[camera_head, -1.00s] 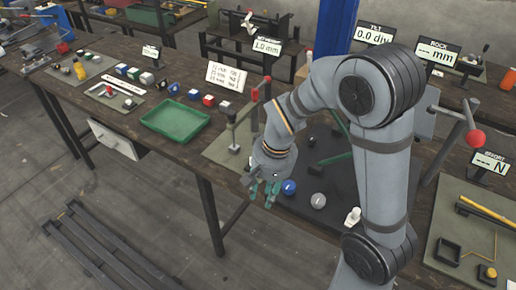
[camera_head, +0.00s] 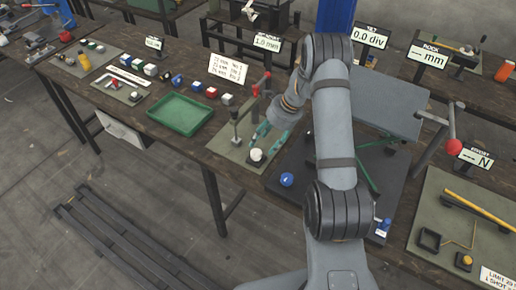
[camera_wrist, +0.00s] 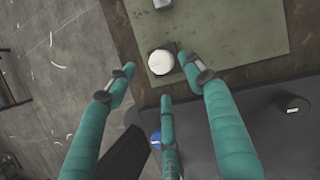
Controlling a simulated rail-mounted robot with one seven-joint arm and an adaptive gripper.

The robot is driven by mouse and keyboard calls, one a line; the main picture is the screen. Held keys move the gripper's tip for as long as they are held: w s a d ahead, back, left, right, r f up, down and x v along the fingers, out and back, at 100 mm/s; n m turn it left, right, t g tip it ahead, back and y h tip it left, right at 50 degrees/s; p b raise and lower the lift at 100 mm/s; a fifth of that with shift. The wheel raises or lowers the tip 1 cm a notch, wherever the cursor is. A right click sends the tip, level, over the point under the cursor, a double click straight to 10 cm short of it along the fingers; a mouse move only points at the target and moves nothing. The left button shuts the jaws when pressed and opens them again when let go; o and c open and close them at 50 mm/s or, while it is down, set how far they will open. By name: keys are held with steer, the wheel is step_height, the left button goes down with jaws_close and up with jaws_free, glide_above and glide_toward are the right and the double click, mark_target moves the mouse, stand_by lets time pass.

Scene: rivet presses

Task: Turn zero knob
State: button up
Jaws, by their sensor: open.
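A white round-topped knob (camera_head: 256,155) stands on a dark mount at the front edge of the green work mat. It also shows in the wrist view (camera_wrist: 161,62), just beyond my gripper's fingertips. A blue round knob (camera_head: 287,180) stands on the dark plate to its right and is partly hidden behind a finger in the wrist view (camera_wrist: 156,139). No readable label shows which one is the zero knob. My gripper (camera_head: 268,139) has teal fingers, spread open and empty, close above the white knob. In the wrist view, my gripper (camera_wrist: 155,84) shows no clear contact with either knob.
A post (camera_head: 235,129) and a red-tipped lever stand on the mat behind the white knob. A green tray (camera_head: 180,114) lies to the left. The dark plate (camera_head: 285,203) and a red-ball handle (camera_head: 455,146) are to the right. A display reads 0.0 div (camera_head: 371,36).

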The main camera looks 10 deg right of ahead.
mark_target(256, 152)
steer(key=p+x, duration=0.1)
steer(key=x, duration=0.5)
steer(key=shift+a+f, duration=0.1)
steer(key=shift+f, duration=0.15)
steer(key=shift+c, duration=1.3)
steer(key=shift+w+r, duration=0.1)
steer(key=c, duration=0.7)
steer(key=shift+c, duration=0.7)
